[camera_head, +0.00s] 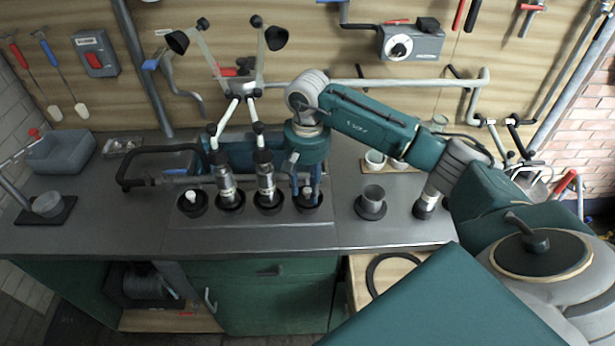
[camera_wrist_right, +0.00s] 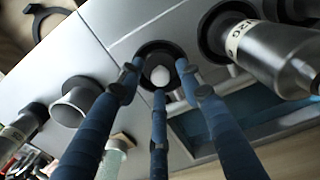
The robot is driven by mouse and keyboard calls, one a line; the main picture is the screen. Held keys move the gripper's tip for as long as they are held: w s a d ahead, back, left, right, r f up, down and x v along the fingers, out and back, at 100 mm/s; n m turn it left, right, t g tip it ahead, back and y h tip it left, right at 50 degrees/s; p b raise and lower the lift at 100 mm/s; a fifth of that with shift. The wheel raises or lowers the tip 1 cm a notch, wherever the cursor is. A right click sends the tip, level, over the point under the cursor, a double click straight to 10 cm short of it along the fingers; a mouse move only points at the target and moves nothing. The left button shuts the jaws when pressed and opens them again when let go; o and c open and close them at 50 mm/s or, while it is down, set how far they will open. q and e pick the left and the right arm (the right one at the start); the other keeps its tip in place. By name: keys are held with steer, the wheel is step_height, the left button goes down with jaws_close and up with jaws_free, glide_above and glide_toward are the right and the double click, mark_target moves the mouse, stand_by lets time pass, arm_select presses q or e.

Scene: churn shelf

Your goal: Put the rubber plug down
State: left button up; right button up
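A rubber plug with a white knob (camera_wrist_right: 160,76) sits in a black-ringed hole at the right end of the row in the bench top. In the head view its knob (camera_head: 307,191) shows between the fingers. My right gripper (camera_head: 308,197) points down over this hole. In the right wrist view the blue fingers of my right gripper (camera_wrist_right: 159,80) are spread around the knob, with gaps at both sides. The dark body of the plug is mostly hidden in the hole. My left gripper is not in view.
Metal cylinders (camera_head: 266,182) with white handles stand in the holes just left of my gripper. A similar white knob (camera_head: 190,196) is in the leftmost hole. A grey cup (camera_head: 372,197) stands to the right. The front strip of the bench (camera_head: 290,240) is clear.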

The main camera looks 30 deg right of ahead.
mark_target(307, 189)
steer(key=shift+w+r+b, duration=0.1)
steer(key=shift+r+b, duration=0.25)
steer(key=shift+r, duration=0.1)
step_height(307, 189, up, 11)
steer(key=b, duration=0.2)
steer(key=shift+r+b, duration=0.2)
steer(key=shift+b, duration=0.1)
steer(key=shift+f, duration=0.1)
